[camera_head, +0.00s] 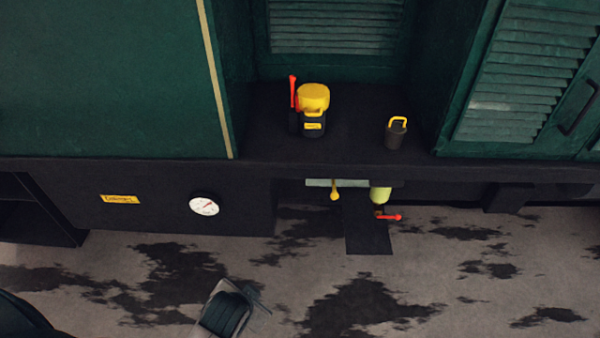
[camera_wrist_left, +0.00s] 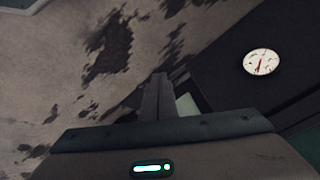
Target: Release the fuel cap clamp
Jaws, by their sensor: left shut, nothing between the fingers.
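A yellow cap (camera_head: 313,97) sits on a black filler neck with a small yellow label on the dark ledge of the green tram. A red lever (camera_head: 293,92) stands upright at the cap's left side; I take it for the clamp handle. My left gripper (camera_head: 228,308) is low in the head view, over the stained ground, well below and to the left of the cap. In the left wrist view its fingers (camera_wrist_left: 158,97) are together with nothing between them. The cap and lever do not show in the wrist view. My right gripper is not in view.
A small dark canister (camera_head: 395,134) with a yellow handle stands on the ledge to the right. Below the ledge are a yellow knob (camera_head: 334,191), a pale cylinder (camera_head: 380,194) and a red lever (camera_head: 388,217). A round gauge (camera_head: 204,205) is on the skirt, also in the wrist view (camera_wrist_left: 261,62).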

